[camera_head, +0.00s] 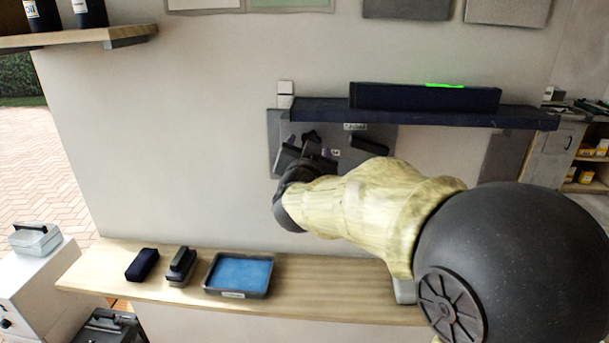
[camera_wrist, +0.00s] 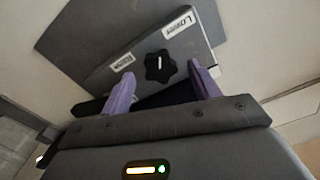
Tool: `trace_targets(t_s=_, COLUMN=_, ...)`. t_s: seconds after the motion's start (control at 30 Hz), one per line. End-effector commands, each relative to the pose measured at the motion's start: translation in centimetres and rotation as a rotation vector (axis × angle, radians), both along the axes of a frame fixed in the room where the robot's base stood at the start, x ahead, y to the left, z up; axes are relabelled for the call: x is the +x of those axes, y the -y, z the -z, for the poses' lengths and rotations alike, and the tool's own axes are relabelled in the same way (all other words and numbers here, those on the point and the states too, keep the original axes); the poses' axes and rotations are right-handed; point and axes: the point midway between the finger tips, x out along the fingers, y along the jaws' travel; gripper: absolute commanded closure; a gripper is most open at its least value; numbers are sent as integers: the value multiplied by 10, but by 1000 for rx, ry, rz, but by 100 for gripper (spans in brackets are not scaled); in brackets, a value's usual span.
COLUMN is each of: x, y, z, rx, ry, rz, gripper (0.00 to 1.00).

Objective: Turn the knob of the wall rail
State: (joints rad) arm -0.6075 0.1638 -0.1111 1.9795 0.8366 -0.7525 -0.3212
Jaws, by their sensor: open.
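The knob (camera_wrist: 160,65) is black and lobed, with a pale line on its face, and sits on a grey plate (camera_wrist: 203,50) in the wrist view. Labels on the plate read "Lower" (camera_wrist: 180,25) and apparently "Raise" (camera_wrist: 122,62). My gripper (camera_wrist: 161,75) is open, its purple fingertips left and right of the knob's lower half with gaps at both sides. I cannot tell whether they reach its depth. In the head view, the dark wall rail (camera_head: 450,117) runs across the wall, and my gripper (camera_head: 305,148) is at the panel (camera_head: 273,130) below its left end, largely hiding the knob.
A dark bar (camera_head: 420,97) with a green light lies on the rail. Below is a wooden shelf (camera_head: 330,305) with a blue-filled tray (camera_head: 240,274), a dark block (camera_head: 142,265) and a handled tool (camera_head: 180,266). The wall left of my gripper is clear.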

Motion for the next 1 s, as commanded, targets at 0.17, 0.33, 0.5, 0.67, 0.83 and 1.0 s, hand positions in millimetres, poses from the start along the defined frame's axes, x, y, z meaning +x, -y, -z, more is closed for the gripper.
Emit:
trace_targets(t_s=0.17, x=-33, y=-1, z=1, rx=2, ry=2, rz=-3, gripper=39)
trace_targets(t_s=0.33, x=-67, y=-3, z=1, rx=2, ry=2, rz=-3, gripper=39)
trace_targets(t_s=0.5, x=-101, y=-4, z=1, rx=2, ry=1, rz=-4, gripper=39)
trace_targets(t_s=0.67, x=-132, y=-4, z=1, rx=1, ry=2, rz=-2, gripper=39)
trace_targets(t_s=0.83, x=-154, y=-5, z=0, rx=0, ry=1, rz=-1, gripper=39)
trace_targets(t_s=1.0, x=-160, y=-6, z=0, rx=-1, ry=0, rz=-1, gripper=39)
